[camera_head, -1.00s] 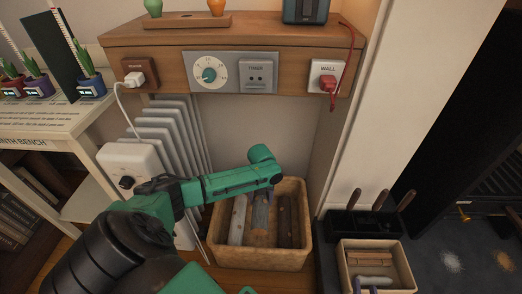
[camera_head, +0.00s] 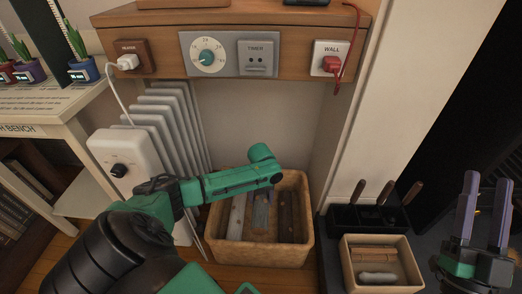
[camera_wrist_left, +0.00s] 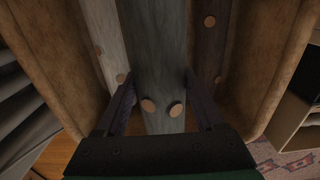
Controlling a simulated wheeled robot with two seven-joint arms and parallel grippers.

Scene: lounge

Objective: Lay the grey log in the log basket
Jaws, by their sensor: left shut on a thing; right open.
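The log basket (camera_head: 262,256) is a tan open box on the floor below the shelf. The grey log (camera_head: 261,212) lies lengthwise inside it, between a paler log (camera_head: 237,216) and a dark brown log (camera_head: 288,216). In the left wrist view my left gripper (camera_wrist_left: 160,92) is shut on the grey log (camera_wrist_left: 158,55), one finger on each side. In the head view my left arm hides those fingers. I cannot tell whether the log touches the basket floor. My right gripper (camera_head: 487,182) is open and empty at the far right, fingers pointing up.
A white radiator (camera_head: 170,125) stands left of the basket. A small box (camera_head: 381,288) with brown sticks and a pale roll, and a black holder (camera_head: 343,216) with wooden-handled tools, stand right of it. The shelf (camera_head: 270,20) overhangs behind.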

